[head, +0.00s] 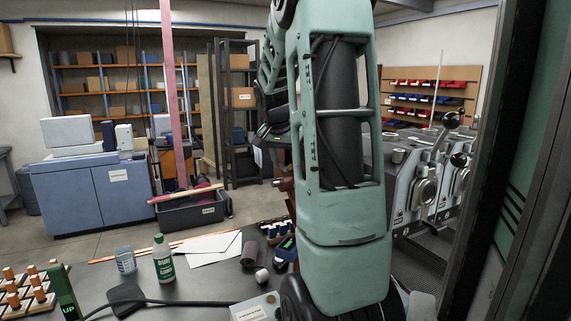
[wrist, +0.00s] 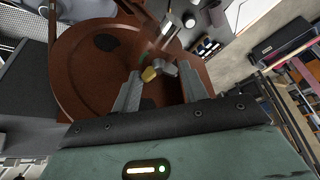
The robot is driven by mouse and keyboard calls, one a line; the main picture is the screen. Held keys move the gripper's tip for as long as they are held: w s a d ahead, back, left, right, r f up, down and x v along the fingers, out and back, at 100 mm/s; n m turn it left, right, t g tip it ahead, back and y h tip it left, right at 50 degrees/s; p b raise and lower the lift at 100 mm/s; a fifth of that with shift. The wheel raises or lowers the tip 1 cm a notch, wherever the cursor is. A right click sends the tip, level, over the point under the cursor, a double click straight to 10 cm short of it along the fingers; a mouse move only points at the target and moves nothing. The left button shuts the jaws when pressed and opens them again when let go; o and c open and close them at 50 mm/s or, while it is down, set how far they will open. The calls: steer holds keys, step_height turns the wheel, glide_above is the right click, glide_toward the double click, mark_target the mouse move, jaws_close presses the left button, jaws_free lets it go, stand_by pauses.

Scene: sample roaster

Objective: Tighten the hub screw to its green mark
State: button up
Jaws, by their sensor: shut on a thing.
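In the wrist view my gripper (wrist: 159,72) has its two grey fingers around a small grey piece with a brass-coloured end (wrist: 149,74), which appears to be the hub screw. Its contact with each finger is hard to make out. Behind it is a large reddish-brown round part (wrist: 88,78) with a raised rim and a dark patch. In the head view my pale green arm fills the middle and hides the gripper and the screw.
A grey bench (head: 190,291) in front holds a green-labelled bottle (head: 163,260), a glass beaker (head: 125,261), white papers (head: 208,249) and a wooden rack (head: 28,291). Grey machines (head: 412,178) stand right of my arm. Open floor lies beyond the bench.

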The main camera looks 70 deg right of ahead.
steer(key=m+b, duration=0.1)
steer(key=m, duration=0.1)
steer(key=m+g+b, duration=0.1)
steer(key=m, duration=0.1)
steer(key=shift+w+g, duration=0.2)
steer(key=shift+g, duration=0.1)
steer(key=shift+m+g+y+b, duration=0.45)
steer(key=shift+m+g, duration=0.25)
steer(key=shift+m, duration=1.3)
steer(key=shift+r, duration=0.1)
steer(key=o, duration=1)
steer(key=shift+w, duration=0.1)
steer(key=b+v, duration=0.2)
steer(key=v, duration=1.5)
steer(key=shift+r, duration=0.15)
